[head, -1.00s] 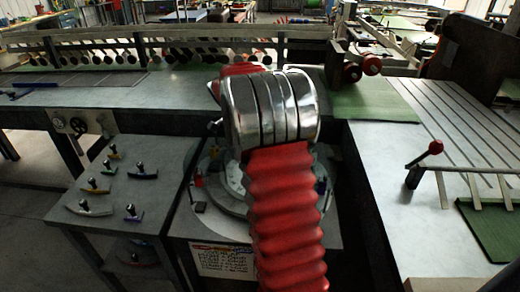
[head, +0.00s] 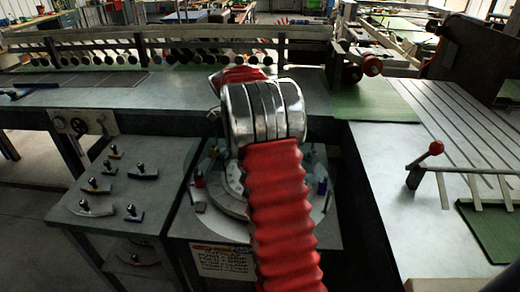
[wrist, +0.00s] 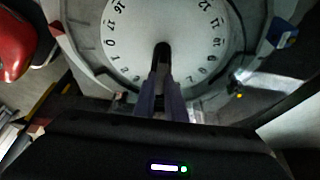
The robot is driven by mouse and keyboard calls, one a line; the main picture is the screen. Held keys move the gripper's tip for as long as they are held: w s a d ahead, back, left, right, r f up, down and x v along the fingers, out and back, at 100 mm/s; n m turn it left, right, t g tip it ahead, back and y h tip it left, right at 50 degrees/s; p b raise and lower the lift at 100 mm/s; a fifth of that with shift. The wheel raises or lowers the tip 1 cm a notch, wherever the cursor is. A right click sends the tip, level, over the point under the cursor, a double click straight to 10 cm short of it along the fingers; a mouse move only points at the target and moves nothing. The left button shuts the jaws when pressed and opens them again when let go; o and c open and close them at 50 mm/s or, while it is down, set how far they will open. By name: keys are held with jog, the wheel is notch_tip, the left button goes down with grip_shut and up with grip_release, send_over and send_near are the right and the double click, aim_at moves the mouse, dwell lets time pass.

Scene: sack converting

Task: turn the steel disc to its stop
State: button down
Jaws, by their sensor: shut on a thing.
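The steel disc (wrist: 195,45) fills the upper middle of the wrist view, a pale round plate with black numbers around its edge. A dark upright peg (wrist: 162,52) stands at its lower middle. My gripper (wrist: 163,78) has its two fingers close together on this peg. In the head view the disc (head: 224,186) shows only as a grey rim on the stand. My red sleeved arm hides most of it, and my gripper is hidden there too. The disc's stop cannot be made out for sure.
A blue block (wrist: 286,34) sits by the disc's right edge. A side table (head: 110,215) with several black-knobbed pieces stands left of the disc. A grey bench (head: 90,97) runs behind. A slotted table with a red-knobbed lever (head: 430,155) is at right.

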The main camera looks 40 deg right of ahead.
jog(key=shift+w, duration=0.15)
dwell(0.3)
jog(key=c, duration=1.8)
grip_release()
jog(key=shift+r, duration=0.1)
jog(key=v, duration=1.3)
jog(key=shift+r, duration=0.15)
jog(key=shift+w+a, duration=0.1)
jog(key=shift+a, duration=0.05)
jog(key=shift+x, duration=6.35)
jog(key=shift+r, duration=0.15)
